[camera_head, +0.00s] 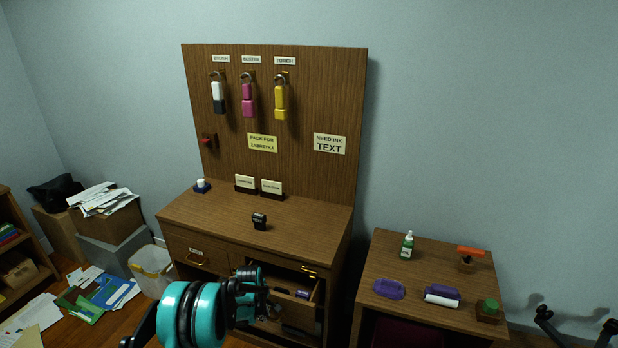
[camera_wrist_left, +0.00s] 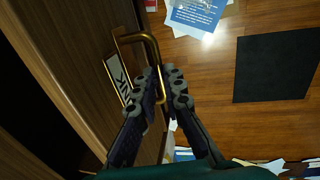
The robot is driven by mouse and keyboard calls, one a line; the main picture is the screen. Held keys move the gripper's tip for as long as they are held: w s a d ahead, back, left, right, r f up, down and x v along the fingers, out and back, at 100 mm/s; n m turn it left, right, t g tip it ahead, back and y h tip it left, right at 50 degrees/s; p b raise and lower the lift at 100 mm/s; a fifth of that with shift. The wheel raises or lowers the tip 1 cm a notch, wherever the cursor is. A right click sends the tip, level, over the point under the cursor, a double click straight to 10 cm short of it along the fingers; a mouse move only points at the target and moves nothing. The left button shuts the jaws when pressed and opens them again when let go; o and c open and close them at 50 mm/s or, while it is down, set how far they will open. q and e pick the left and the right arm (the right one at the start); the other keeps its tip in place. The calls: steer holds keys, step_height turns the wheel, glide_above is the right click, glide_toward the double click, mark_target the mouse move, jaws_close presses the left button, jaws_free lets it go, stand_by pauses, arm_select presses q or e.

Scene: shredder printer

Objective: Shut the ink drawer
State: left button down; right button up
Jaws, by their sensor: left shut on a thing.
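The ink drawer (camera_wrist_left: 95,35) shows in the left wrist view as a brown wooden front with a white INK label (camera_wrist_left: 117,75) and a brass handle (camera_wrist_left: 150,42). My left gripper (camera_wrist_left: 161,85) is shut on that handle. In the head view my left gripper (camera_head: 259,290) is at the right half of the wooden desk (camera_head: 230,215), low in front of it. My right gripper is not in view.
Another drawer (camera_head: 195,252) on the desk's left is shut. A black stamp (camera_head: 259,221) stands on the desk top. A side table (camera_head: 440,262) with several small items is at the right. A bin (camera_head: 152,268) and scattered papers lie at the left.

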mark_target(278, 288)
arm_select(q)
steer(key=shift+w+d+b, duration=0.1)
steer(key=shift+w+d, duration=0.3)
steer(key=shift+w, duration=0.7)
steer(key=shift+w+d+b, duration=0.1)
steer(key=shift+w+d, duration=0.25)
steer(key=shift+w, duration=0.7)
steer(key=shift+w+d+b, duration=0.1)
steer(key=shift+w+d, duration=0.3)
steer(key=shift+w, duration=0.7)
steer(key=shift+w+d, duration=0.25)
steer(key=shift+w, duration=0.5)
steer(key=shift+w+d, duration=0.3)
steer(key=shift+w, duration=0.4)
steer(key=shift+w+d, duration=0.25)
steer(key=shift+w, duration=0.5)
steer(key=c, duration=2)
jaws_free()
steer(key=shift+w, duration=0.15)
steer(key=o, duration=0.7)
steer(key=shift+r, duration=0.1)
steer(key=r+p, duration=0.1)
steer(key=r, duration=0.2)
steer(key=s+r+p, duration=0.1)
steer(key=r, duration=0.1)
steer(key=shift+s+a+r+p, duration=0.1)
steer(key=shift+a+r+p, duration=0.05)
steer(key=shift+r+p, duration=0.25)
